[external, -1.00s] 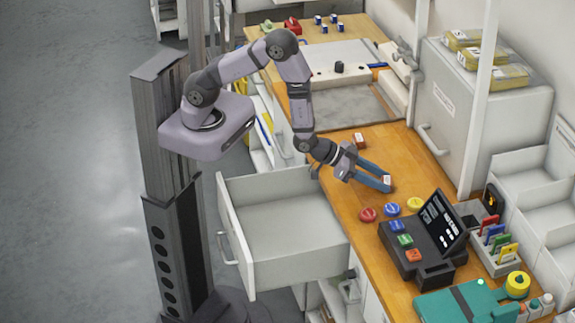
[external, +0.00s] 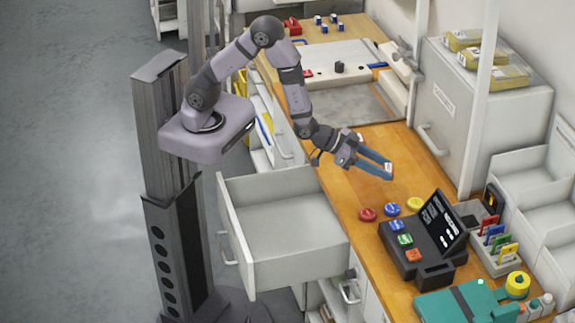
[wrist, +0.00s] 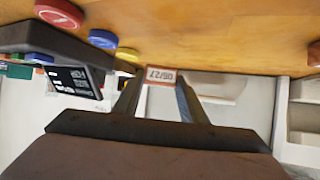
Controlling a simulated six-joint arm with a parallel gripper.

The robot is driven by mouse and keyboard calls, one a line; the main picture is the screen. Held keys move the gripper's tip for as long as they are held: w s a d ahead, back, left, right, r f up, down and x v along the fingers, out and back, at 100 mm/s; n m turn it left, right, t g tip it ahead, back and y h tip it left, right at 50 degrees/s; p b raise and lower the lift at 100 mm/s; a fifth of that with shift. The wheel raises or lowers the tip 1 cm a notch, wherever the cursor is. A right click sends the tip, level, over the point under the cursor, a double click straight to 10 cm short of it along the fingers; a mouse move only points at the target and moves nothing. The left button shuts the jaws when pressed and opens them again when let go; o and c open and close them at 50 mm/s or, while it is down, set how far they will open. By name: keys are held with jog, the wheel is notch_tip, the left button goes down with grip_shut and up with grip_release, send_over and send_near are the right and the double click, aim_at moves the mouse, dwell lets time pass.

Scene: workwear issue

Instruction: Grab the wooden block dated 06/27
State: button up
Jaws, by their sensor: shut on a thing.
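The wooden block dated 06/27 (wrist: 161,75) shows its white label and red edge between my fingertips in the wrist view. My gripper (wrist: 160,82) is shut on it. In the external view my gripper (external: 387,170) reaches over the wooden bench top, with the small block (external: 388,166) at its blue finger ends. The fingers hide most of the block there. It appears to be held above the bench.
Another red-brown block (wrist: 314,53) sits at the right in the wrist view. Red (external: 367,214), blue (external: 392,210) and yellow (external: 415,204) round pieces lie near a dark terminal (external: 425,240). An open drawer (external: 290,262) juts out below the bench.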

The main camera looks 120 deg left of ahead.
notch_tip(320, 180, up, 5)
jog(key=shift+r+b, duration=0.2)
jog(key=shift+b, duration=0.1)
